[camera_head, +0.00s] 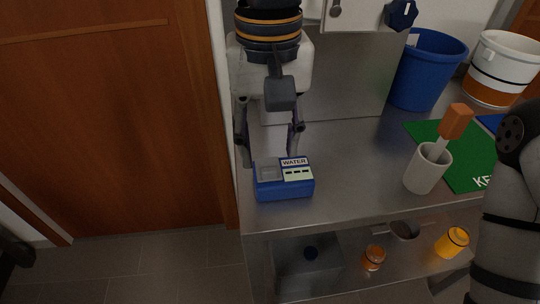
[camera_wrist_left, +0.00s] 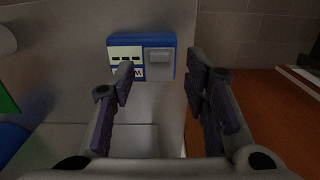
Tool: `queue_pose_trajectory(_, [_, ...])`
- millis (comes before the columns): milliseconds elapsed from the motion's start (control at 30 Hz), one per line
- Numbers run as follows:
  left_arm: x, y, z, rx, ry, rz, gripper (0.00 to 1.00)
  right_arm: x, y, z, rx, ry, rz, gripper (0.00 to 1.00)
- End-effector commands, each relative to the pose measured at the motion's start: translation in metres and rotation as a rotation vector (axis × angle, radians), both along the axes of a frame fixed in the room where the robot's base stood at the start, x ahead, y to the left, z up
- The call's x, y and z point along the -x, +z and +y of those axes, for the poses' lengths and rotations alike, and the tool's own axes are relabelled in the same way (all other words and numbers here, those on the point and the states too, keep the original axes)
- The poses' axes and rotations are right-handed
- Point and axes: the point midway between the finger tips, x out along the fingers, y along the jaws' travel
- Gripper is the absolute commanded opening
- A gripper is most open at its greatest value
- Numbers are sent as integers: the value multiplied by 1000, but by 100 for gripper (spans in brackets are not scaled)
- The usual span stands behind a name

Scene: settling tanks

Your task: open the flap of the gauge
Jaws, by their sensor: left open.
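The gauge (camera_head: 285,190) is a small blue box near the front left corner of the steel counter, with a white WATER label and a pale strip with dark marks. A grey square flap (camera_head: 268,174) is set beside the label and looks down flat. In the left wrist view the gauge (camera_wrist_left: 140,41) is upside down, its grey flap (camera_wrist_left: 160,57) between my fingertips in the picture. My left gripper (camera_head: 269,157) is open and empty, just behind and above the gauge; it also shows in the left wrist view (camera_wrist_left: 160,76). I cannot tell whether it touches. My right gripper is out of view.
A grey cup (camera_head: 424,173) holding an orange-handled tool (camera_head: 456,122) stands right of the gauge. A green mat (camera_head: 466,165), blue bucket (camera_head: 418,76) and white-orange bucket (camera_head: 501,75) lie beyond. A lower shelf holds jars. A wooden door (camera_head: 105,120) is left of the counter.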

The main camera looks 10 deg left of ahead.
Motion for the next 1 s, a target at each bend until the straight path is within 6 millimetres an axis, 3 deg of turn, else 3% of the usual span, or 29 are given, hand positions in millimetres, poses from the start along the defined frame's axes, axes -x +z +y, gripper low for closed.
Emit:
queue_pose_trajectory(100, [0, -25, 0, -2, -1, 3, 42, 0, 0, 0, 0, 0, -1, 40])
queue_pose_trajectory(200, [0, -37, 0, -2, 0, -3, 42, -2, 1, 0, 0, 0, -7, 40])
queue_pose_trajectory(533, [0, -46, 0, -1, 1, -2, 42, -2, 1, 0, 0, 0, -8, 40])
queue_pose_trajectory(733, [-1, -45, 0, -1, 1, -2, 0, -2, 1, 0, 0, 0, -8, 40])
queue_pose_trajectory(1000, [-2, -45, 0, 5, 2, 13, 0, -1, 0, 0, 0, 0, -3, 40])
